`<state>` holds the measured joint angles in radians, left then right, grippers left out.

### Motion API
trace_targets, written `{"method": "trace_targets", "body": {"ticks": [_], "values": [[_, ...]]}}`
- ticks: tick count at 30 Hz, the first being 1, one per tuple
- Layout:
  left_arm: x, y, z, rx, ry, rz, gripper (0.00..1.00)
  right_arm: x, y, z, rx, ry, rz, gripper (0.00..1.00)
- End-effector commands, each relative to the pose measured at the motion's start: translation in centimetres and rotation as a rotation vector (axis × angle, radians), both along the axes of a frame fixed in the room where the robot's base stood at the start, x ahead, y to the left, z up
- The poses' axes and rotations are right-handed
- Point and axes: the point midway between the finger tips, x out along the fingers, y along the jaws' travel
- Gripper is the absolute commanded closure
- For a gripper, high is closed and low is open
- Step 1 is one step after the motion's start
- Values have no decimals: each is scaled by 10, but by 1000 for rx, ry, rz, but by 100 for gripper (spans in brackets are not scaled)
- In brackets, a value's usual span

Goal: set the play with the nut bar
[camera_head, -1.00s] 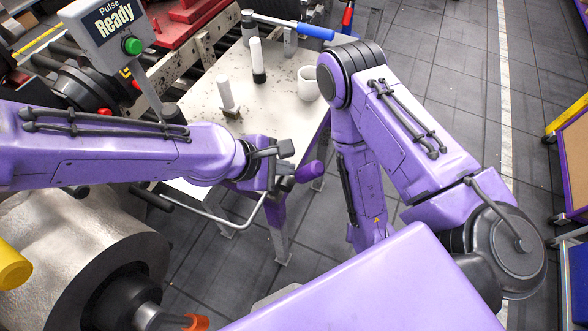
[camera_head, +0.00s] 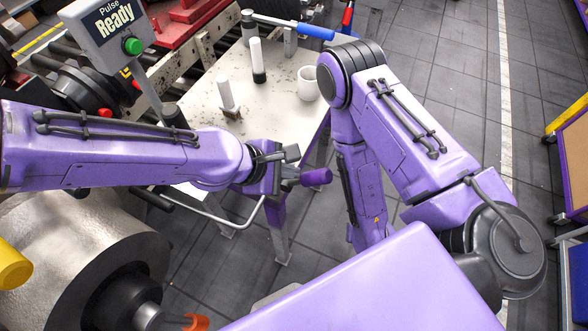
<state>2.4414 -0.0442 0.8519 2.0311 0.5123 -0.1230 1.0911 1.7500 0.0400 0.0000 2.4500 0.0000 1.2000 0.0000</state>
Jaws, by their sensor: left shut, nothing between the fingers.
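A bent silver bar (camera_head: 215,220) runs from beside the large metal drum (camera_head: 50,225) toward my left gripper (camera_head: 288,168). A purple handle (camera_head: 317,177) shows just right of the gripper. I take bar and handle as the nut bar, but the gripper hides any join between them. My left gripper is shut with nothing held, close beside the handle; I cannot tell whether they touch. My right arm folds down at the centre right, and its gripper is out of sight.
A "Pulse Ready" box (camera_head: 108,30) with a green button stands upper left. Open floor (camera_head: 450,80) lies to the right.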

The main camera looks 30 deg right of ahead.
Motion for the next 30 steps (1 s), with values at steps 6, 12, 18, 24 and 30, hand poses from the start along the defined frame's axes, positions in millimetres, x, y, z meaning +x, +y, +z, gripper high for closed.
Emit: {"method": "trace_targets", "body": {"ticks": [6, 12, 18, 24, 30], "values": [[-2, -1, -1, 0, 0, 0, 100, 0, 0, 0, 0, 0, 0, 57], [-4, -3, -3, 0, 0, 0, 100, 0, 0, 0, 0, 0, 0, 57], [-5, -4, -4, -1, 0, 0, 100, 0, 0, 0, 0, 0, 0, 57], [-7, -5, -5, -1, 0, 0, 100, 0, 0, 0, 0, 0, 0, 57], [-9, -7, -6, 0, 0, 0, 100, 0, 0, 0, 0, 0, 0, 57]]}}
